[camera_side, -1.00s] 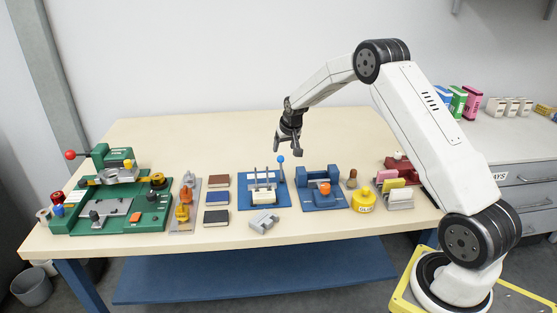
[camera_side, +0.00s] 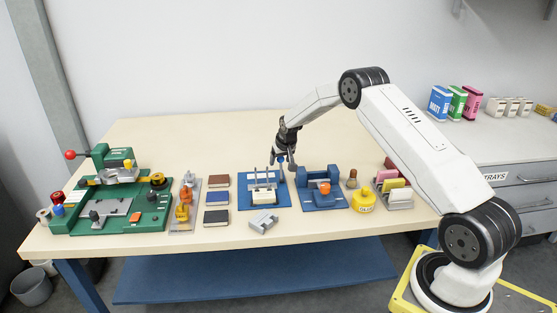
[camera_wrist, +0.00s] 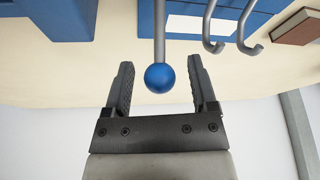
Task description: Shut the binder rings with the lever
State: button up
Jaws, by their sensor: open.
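The ring binder fixture is a blue base (camera_side: 244,203) with a cream block and upright metal rings (camera_side: 256,180). Its lever (camera_side: 281,170) stands upright at the base's right side and ends in a blue ball knob. In the wrist view the blue knob (camera_wrist: 159,77) sits between the two dark fingers, with visible space on both sides. Two hooked rings (camera_wrist: 231,30) show at the upper right there, with open ends. My gripper (camera_side: 283,165) is open around the knob, and it also shows in the wrist view (camera_wrist: 160,85).
A blue fixture with an orange knob (camera_side: 323,188) stands to the right, beside a yellow pot (camera_side: 363,201). A grey clip-like part (camera_side: 264,222) lies in front. Books (camera_side: 217,198) lie to the left. The table's back (camera_side: 200,135) is clear.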

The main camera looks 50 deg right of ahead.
jog(key=shift+w+f, duration=0.1)
jog(key=shift+f, duration=0.05)
grip_shut()
dwell(1.4)
